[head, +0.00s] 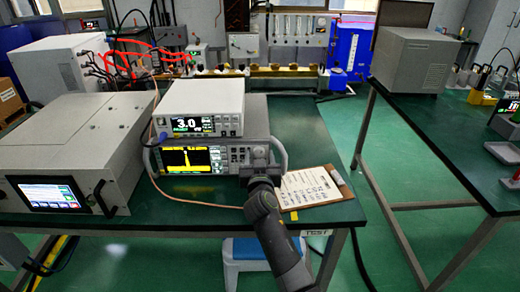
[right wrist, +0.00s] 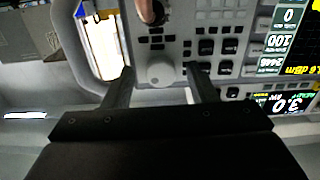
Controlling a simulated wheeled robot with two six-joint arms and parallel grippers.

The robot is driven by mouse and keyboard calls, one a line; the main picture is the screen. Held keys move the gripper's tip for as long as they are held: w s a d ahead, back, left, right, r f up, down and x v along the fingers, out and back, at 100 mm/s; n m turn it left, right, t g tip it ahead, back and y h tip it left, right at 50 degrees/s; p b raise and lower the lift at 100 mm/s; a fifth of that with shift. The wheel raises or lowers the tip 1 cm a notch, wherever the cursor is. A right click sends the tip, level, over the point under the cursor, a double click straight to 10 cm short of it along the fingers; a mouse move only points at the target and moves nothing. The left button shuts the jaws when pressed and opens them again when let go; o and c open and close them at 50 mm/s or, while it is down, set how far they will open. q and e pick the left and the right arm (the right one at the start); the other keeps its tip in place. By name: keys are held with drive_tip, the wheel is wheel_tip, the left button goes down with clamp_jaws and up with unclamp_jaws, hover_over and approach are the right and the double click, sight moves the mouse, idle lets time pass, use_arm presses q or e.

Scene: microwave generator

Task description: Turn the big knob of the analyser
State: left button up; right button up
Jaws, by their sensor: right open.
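The analyser (head: 232,152) stands on the green bench under a smaller white instrument, its lit screen facing me. In the right wrist view the big round pale-grey knob (right wrist: 160,73) shows on the panel. The open fingers of my right gripper (right wrist: 159,70) stand on either side of it, with gaps visible between knob and fingers. Whether the fingertips reach the panel's depth is unclear. My left gripper is not in view.
The white instrument (head: 200,108) reading 3.0 sits on top of the analyser. A clipboard (head: 312,187) lies right of it, close to my right arm. A large grey box with a screen (head: 75,155) stands left. A handle curves beside the analyser's right edge.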

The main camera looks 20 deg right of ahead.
drive_tip(key=shift+w, duration=0.25)
drive_tip(key=shift+s+r, duration=0.1)
drive_tip(key=c, duration=1)
drive_tip(key=shift+n, duration=0.4)
drive_tip(key=shift+n, duration=1)
drive_tip(key=n, duration=0.4)
drive_tip(key=shift+n+p, duration=0.35)
drive_tip(key=shift+n, duration=0.05)
drive_tip(key=shift+n, duration=0.3)
